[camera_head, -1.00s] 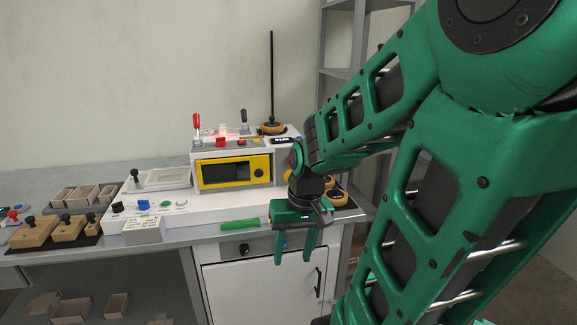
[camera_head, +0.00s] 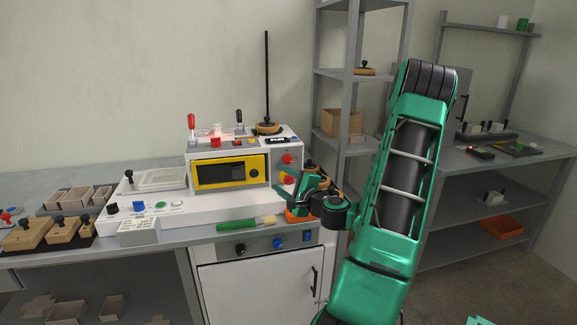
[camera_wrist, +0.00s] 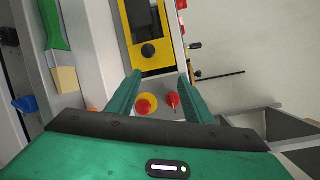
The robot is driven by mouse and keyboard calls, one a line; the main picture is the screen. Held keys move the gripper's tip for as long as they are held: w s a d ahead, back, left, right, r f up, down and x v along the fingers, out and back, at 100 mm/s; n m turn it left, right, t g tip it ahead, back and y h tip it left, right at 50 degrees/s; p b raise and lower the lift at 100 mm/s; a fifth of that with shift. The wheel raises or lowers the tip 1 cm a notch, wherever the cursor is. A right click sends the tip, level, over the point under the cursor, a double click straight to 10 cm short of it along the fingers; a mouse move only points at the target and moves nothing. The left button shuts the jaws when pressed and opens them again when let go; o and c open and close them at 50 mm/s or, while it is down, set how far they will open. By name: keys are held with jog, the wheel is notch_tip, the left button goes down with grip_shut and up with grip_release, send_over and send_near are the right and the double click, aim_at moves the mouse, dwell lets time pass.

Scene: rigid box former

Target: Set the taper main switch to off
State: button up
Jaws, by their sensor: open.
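The taper (camera_head: 225,150) is a white machine with a yellow-framed window on the bench. On its right end are two red controls. The upper red control (camera_head: 287,159), also in the wrist view (camera_wrist: 172,99), looks like a turn handle and is probably the main switch; no label is readable. The lower one is a round red button on a yellow ring (camera_wrist: 147,104), partly behind my gripper in the head view. My gripper (camera_head: 282,183) is open and empty, facing the machine's right end. In the wrist view its fingers (camera_wrist: 162,82) lie either side of both controls, with no visible contact.
A green-handled brush (camera_head: 238,225) lies on the bench's front edge, with an orange tray (camera_head: 298,216) beside it. Cabinet knobs, one blue (camera_head: 307,236), are below. A grey shelf stands behind right.

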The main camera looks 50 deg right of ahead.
aim_at(290, 161)
jog(key=s+d+m+h, duration=0.3)
jog(key=d+m+h, duration=0.15)
jog(key=d, duration=0.25)
jog(key=shift+y, duration=0.35)
jog(key=x, duration=1)
jog(key=shift+w, duration=0.3)
jog(key=c, duration=1)
